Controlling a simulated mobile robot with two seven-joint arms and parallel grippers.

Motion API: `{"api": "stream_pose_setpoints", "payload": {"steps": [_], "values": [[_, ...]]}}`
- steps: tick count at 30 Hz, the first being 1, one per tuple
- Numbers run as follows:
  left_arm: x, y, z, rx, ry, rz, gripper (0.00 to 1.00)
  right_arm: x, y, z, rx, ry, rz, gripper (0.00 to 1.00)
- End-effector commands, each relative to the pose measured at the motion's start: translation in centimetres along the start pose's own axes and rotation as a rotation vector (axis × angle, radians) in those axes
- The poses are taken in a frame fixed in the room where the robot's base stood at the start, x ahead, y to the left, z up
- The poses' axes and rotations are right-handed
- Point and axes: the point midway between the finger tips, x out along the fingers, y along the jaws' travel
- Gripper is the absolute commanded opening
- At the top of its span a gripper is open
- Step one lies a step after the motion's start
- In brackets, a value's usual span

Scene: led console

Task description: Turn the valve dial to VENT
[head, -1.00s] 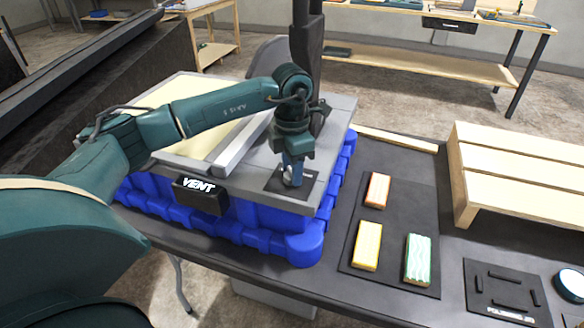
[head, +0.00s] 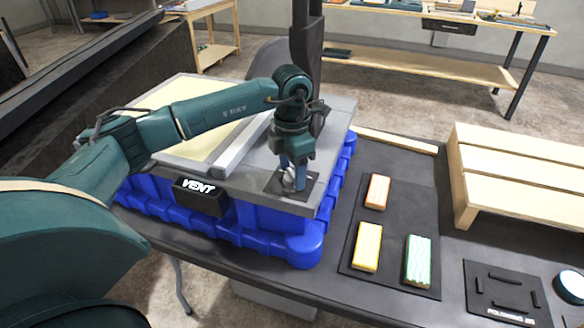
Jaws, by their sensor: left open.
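The valve dial (head: 291,182) is a small, pale knob on a dark square plate (head: 308,188) at the front right corner of the console top. My left gripper (head: 293,185) is right above and around the dial, pointing down, with its jaws open. Its fingers hide much of the dial, so I cannot read where it points. A black sign reading VENT (head: 200,195) is fixed on the console's front side. My right gripper is not in view.
The console sits on a blue base (head: 298,246) on a dark table (head: 300,285). To the right lie an orange block (head: 377,192), a yellow block (head: 367,246) and a green block (head: 417,261) on a dark mat. A wooden slatted rack (head: 515,170) stands at the far right.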

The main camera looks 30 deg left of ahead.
Motion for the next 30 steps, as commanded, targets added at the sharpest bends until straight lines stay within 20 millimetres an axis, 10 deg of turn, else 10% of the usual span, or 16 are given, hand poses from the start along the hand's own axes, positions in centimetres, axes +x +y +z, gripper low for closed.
{"api": "stream_pose_setpoints", "payload": {"steps": [8, 21, 30], "values": [[-1.2, 0.0, 0.1, 0.001, -0.003, 0.0, 0.57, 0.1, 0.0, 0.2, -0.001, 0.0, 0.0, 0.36], [-10.4, 0.0, 0.1, 0.001, -0.004, 0.001, 0.57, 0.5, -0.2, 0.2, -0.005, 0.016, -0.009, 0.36], [-13.1, 0.0, 0.0, 0.0, 0.0, -0.001, 0.57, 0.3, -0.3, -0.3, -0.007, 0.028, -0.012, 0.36]]}}
